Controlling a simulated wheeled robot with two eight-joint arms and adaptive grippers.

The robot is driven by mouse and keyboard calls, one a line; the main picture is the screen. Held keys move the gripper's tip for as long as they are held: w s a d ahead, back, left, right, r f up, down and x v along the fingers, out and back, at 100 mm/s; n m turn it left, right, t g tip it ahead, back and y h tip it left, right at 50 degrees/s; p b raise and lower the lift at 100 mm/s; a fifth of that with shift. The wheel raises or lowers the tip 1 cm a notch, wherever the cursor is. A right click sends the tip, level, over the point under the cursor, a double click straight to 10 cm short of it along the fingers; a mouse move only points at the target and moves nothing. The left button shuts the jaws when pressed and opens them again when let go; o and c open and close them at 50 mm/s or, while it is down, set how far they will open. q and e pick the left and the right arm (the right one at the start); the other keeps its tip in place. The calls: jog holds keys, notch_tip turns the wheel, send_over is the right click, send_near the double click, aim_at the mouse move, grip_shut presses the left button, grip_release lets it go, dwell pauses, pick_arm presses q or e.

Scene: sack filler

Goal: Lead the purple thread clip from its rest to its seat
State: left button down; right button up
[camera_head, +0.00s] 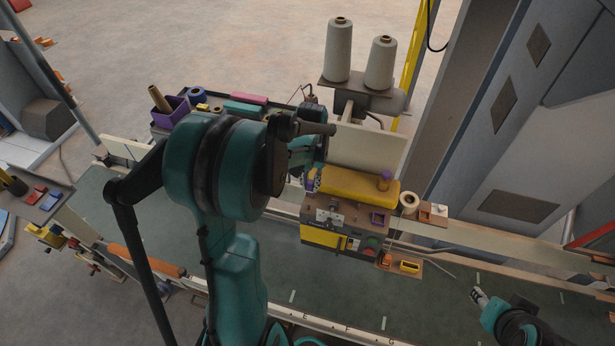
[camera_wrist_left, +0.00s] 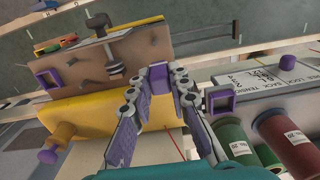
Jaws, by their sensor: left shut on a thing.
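My left gripper (camera_head: 312,180) is beside the left end of the sack filler's yellow cover, partly hidden behind my arm. In the left wrist view, its fingertips (camera_wrist_left: 160,78) are shut on the small purple thread clip (camera_wrist_left: 158,84), which is held close to the brown housing. A purple square frame (camera_wrist_left: 47,78) is on the housing at left; it also shows in the head view (camera_head: 378,218). Another purple square frame (camera_wrist_left: 222,98) sits by the white labelled panel at right. Which frame is rest or seat cannot be told. My right gripper (camera_head: 480,296) is low at right, apart from the machine.
A purple knob (camera_head: 385,178) stands on the yellow cover (camera_head: 350,184). Green (camera_wrist_left: 232,140) and red (camera_wrist_left: 285,135) thread spools lie right of my fingers. A thin red line (camera_wrist_left: 175,142) shows between them. Tall thread cones (camera_head: 339,50) stand behind. The green belt (camera_head: 430,310) is largely clear.

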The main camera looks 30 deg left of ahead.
aim_at(311, 193)
pick_arm(q)
jog(key=shift+s+d+f, duration=0.1)
jog(key=shift+d+f, duration=0.1)
jog(key=shift+f, duration=0.15)
jog(key=shift+f+b, duration=2.2)
jog(key=shift+f, duration=0.05)
